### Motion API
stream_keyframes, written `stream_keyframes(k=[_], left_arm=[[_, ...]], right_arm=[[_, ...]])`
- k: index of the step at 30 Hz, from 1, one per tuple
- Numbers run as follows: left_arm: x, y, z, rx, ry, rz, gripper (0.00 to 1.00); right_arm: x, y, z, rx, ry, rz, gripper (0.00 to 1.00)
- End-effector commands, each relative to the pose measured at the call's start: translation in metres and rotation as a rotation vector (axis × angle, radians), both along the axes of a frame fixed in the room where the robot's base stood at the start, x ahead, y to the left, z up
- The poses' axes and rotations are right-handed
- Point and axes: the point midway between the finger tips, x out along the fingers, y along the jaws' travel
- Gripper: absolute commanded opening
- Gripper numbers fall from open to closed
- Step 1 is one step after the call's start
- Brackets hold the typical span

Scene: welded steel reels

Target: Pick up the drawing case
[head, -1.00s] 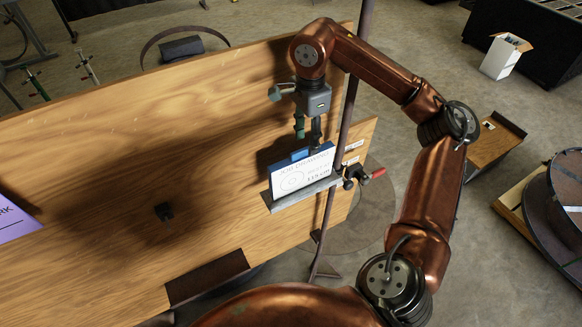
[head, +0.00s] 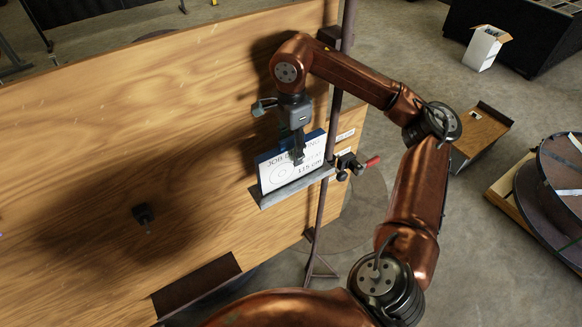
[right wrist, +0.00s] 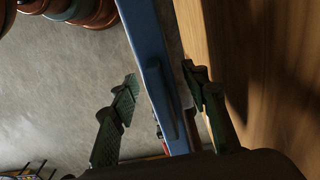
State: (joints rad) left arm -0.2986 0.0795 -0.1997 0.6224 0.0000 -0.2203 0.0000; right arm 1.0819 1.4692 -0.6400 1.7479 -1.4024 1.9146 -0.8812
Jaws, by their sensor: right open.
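The drawing case (head: 274,180) is a thin blue case with a white printed front. It stands upright on a narrow grey ledge (head: 267,201) in front of a wooden panel. My right gripper (head: 297,158) points down over its top edge, one finger in front of the printed face; the other finger is hidden in the head view. In the right wrist view the blue edge of the case (right wrist: 150,50) runs between the two open fingers of the right gripper (right wrist: 160,76), with a visible gap on the left finger's side. My left gripper is not in view.
The large wooden panel (head: 90,130) is close behind the case. A dark upright pole (head: 322,190) and a clamp with a red handle (head: 371,161) stand just right of the ledge. A reel (head: 560,190) and an open white box (head: 486,48) are farther right on the floor.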

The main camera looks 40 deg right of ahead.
Motion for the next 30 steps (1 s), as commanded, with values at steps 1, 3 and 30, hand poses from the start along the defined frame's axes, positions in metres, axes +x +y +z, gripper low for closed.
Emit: stream_keyframes(k=[1,3,30], left_arm=[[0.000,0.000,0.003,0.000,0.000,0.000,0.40],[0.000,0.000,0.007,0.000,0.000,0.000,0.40],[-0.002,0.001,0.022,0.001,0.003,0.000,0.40]], right_arm=[[0.000,-0.001,-0.004,-0.001,0.002,-0.001,0.42],[0.000,-0.002,-0.011,-0.002,0.003,-0.001,0.42],[0.002,-0.003,-0.056,0.001,-0.001,0.000,0.21]])
